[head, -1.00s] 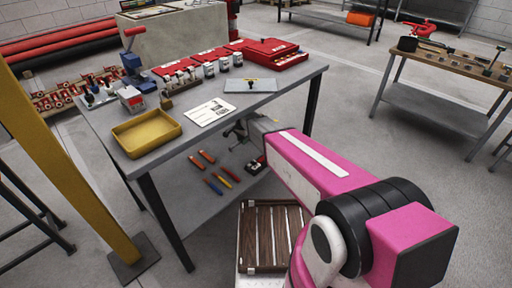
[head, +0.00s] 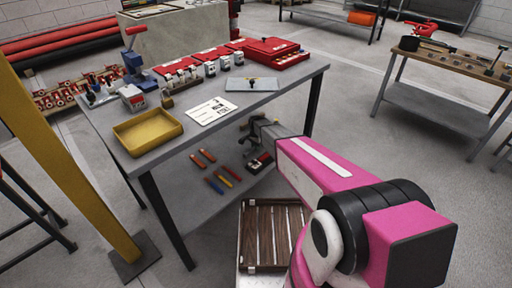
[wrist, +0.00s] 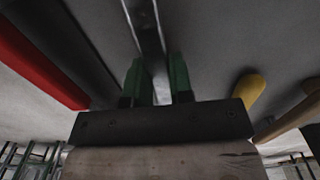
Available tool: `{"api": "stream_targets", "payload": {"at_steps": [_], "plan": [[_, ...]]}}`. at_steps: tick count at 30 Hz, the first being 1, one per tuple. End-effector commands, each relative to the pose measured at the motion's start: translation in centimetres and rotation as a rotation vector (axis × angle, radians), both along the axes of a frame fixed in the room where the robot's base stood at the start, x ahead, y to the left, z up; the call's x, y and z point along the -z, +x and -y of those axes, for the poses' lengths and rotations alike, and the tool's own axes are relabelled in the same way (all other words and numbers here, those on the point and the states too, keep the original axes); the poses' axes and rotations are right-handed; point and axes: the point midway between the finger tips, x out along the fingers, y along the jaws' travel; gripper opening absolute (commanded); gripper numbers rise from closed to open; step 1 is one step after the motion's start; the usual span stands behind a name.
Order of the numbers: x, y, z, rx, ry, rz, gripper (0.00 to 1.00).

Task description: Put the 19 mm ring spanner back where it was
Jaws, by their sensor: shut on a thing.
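In the wrist view my gripper (wrist: 157,82), with green fingertips, is shut on a bright flat metal bar, the spanner (wrist: 147,28). The bar runs away from the fingers and leaves the top of the picture, so its ring ends are not seen. Its size mark cannot be read. In the head view my gripper (head: 252,128) is under the edge of the grey workbench (head: 185,140), above its lower shelf (head: 205,208). The spanner cannot be made out there.
Several coloured handles (head: 222,172) lie on the lower shelf, beside a small red and black object (head: 260,160). In the wrist view a red bar (wrist: 38,62) and a yellow handle (wrist: 246,92) flank my gripper. A yellow tray (head: 147,132) stands on the benchtop. A slatted wooden crate (head: 272,235) is below.

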Motion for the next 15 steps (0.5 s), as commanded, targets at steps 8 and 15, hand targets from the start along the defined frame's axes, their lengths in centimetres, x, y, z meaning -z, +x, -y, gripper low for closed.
{"api": "stream_targets", "payload": {"at_steps": [8,15], "plan": [[0.13,0.00,-0.01,0.000,0.000,0.000,0.00],[0.18,-0.01,-0.01,0.000,0.000,0.000,0.47]]}}
